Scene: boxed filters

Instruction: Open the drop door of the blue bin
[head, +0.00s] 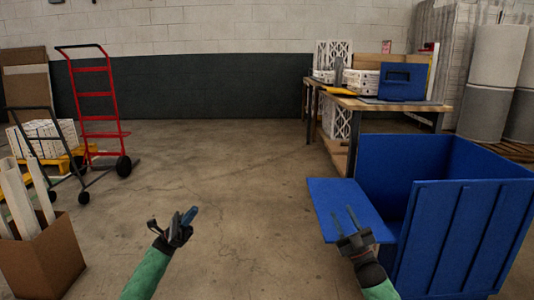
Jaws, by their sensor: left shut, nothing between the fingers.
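The blue bin (464,240) stands at the right, with an open top and ribbed walls. Its blue drop door (325,197) sticks out from the bin's left side as a roughly flat panel, and an opening shows in the wall behind it. My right gripper (344,211) is in front of or over the door panel, its two fingers apart and nothing seen between them. I cannot tell whether it touches the door. My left gripper (189,215) is shut and empty over open floor, well left of the bin.
A workbench (390,103) with filters and a blue case (402,82) stands behind the bin. A red hand truck (95,105), a cart and a cardboard box (42,262) are at the left. The middle floor is clear.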

